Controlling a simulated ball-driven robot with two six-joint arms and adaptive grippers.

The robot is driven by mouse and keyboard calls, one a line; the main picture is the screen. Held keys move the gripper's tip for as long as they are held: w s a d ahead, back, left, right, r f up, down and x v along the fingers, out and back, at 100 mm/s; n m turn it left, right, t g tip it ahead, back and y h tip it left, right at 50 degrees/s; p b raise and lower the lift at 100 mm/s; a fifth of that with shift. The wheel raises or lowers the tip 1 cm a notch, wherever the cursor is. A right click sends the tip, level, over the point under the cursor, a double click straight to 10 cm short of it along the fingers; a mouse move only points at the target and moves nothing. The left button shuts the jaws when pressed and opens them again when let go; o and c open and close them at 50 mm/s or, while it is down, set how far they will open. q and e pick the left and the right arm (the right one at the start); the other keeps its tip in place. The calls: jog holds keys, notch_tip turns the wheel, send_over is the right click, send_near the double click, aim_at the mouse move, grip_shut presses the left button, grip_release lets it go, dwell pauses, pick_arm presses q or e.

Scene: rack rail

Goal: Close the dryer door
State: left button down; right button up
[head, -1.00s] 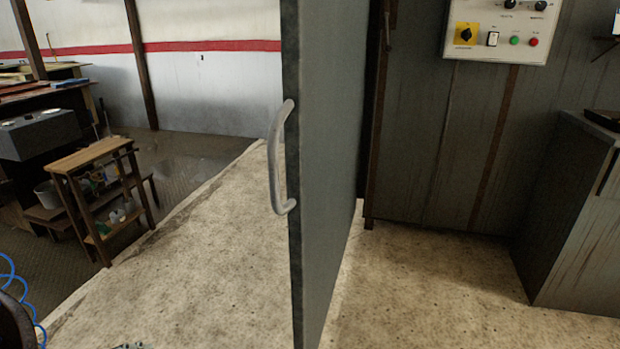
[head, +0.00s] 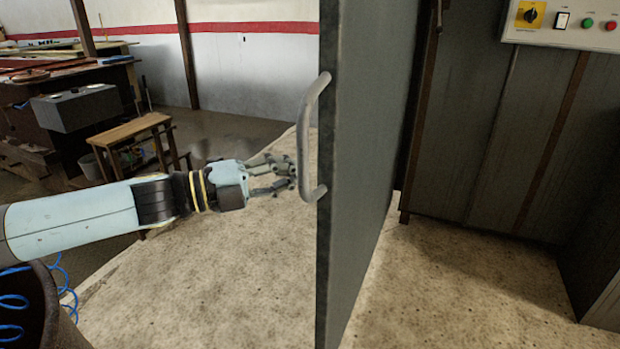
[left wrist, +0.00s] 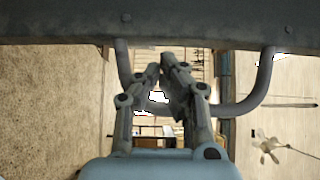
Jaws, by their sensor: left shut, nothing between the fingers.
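The dryer door (head: 362,170) is a tall grey panel standing open, seen nearly edge-on in the middle of the head view. Its pale curved handle (head: 306,135) is on the near left edge. My left gripper (head: 291,174) comes in from the left and is at the handle's lower half. In the left wrist view the left gripper (left wrist: 170,72) has its fingertips together, with nothing between them. They overlap the handle (left wrist: 240,107) and point toward the door edge (left wrist: 160,22). I cannot tell whether they touch the handle. My right gripper is not in view.
A control panel (head: 570,22) is on the grey wall at the upper right. A wooden stand (head: 130,130) and a grey box (head: 78,107) are at the left. The speckled floor (head: 230,280) is clear on both sides of the door.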

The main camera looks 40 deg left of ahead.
pick_arm(q)
jog(key=shift+x, duration=1.55)
